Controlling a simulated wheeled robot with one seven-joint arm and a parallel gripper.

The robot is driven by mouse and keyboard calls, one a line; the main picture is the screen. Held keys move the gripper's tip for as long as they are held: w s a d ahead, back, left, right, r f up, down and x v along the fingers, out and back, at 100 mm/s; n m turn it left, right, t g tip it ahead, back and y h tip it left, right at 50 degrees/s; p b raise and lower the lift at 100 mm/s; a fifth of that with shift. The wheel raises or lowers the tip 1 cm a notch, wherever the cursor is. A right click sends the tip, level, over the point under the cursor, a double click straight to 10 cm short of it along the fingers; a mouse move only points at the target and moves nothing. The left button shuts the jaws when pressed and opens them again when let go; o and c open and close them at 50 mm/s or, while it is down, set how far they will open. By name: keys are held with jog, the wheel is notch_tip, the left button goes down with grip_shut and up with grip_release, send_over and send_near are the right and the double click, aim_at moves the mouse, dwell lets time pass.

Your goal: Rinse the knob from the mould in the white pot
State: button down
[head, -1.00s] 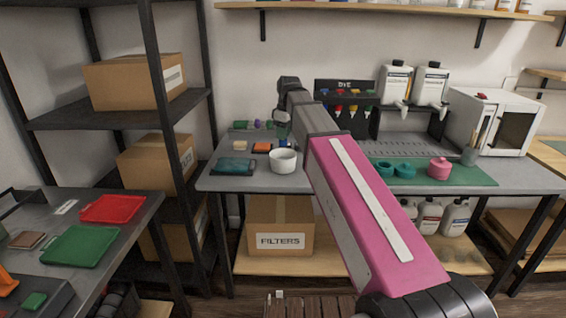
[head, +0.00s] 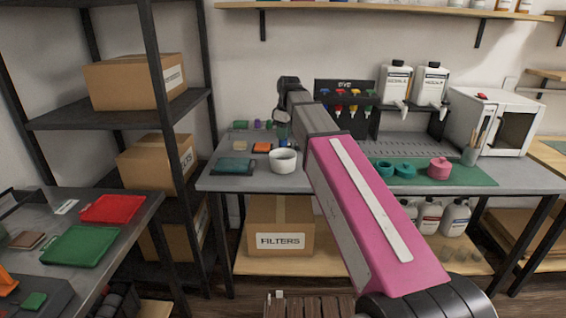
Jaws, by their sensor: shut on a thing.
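The white pot (head: 283,161) stands upright on the grey worktable, near its front edge and left of my arm. My gripper (head: 282,122) is beyond the pot, above the back of the table, pointing down. It is small in the view and partly dark against my arm. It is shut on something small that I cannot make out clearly. A pink mould-like piece (head: 439,168) and teal ring-shaped pieces (head: 404,170) lie on the green mat (head: 470,174) to the right. I cannot tell which thing is the knob.
A dye rack (head: 345,105), white bottles (head: 396,85) and a white oven (head: 494,120) stand at the back right. My pink arm crosses the table's middle.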

dwell(0.3)
jog(key=shift+r, duration=1.95)
jog(key=shift+s, duration=0.1)
